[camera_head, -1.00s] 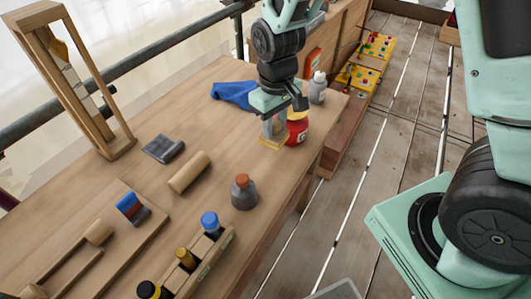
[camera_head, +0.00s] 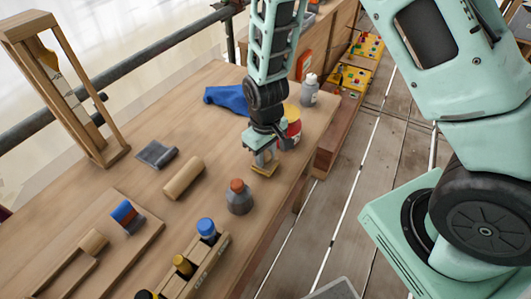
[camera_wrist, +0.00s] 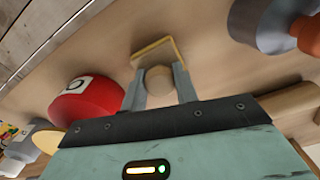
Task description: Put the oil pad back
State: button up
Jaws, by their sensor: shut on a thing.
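A flat, yellowish square pad with a round wooden knob, which I take to be the oil pad (camera_head: 265,171), is in my gripper (camera_head: 263,157). In the wrist view, the fingers (camera_wrist: 159,88) are shut on the knob, and the pad (camera_wrist: 155,50) shows beyond the fingertips. It is over the workbench (camera_head: 215,120), near its right edge. I cannot tell whether it touches the wood. The red tin (camera_head: 291,128) stands just behind my gripper, and is left of the fingers in the wrist view (camera_wrist: 88,99).
A dark bottle with an orange-brown cap (camera_head: 239,198) stands in front of the pad. A wooden roller (camera_head: 184,178), a grey cloth (camera_head: 156,154), a blue cloth (camera_head: 226,98) and a rack of capped bottles (camera_head: 205,253) lie around. A grey bottle (camera_head: 309,90) stands behind the tin.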

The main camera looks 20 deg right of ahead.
aim_at(265, 153)
jog(key=shift+f, duration=0.1)
jog(key=shift+f, duration=0.1)
jog(key=o, duration=1)
notch_tip(265, 153, up, 12)
jog(key=b, duration=0.1)
jog(key=s+a+r+n, duration=0.1)
jog(key=s+a+r, duration=0.2)
jog(key=s, duration=0.7)
jog(key=s+a+r+n, duration=0.2)
jog(key=s+r, duration=0.3)
jog(key=s, duration=0.5)
jog(key=shift+a+r+n+y, duration=0.2)
jog(key=shift+a+n+y, duration=0.1)
jog(key=shift+a, duration=0.3)
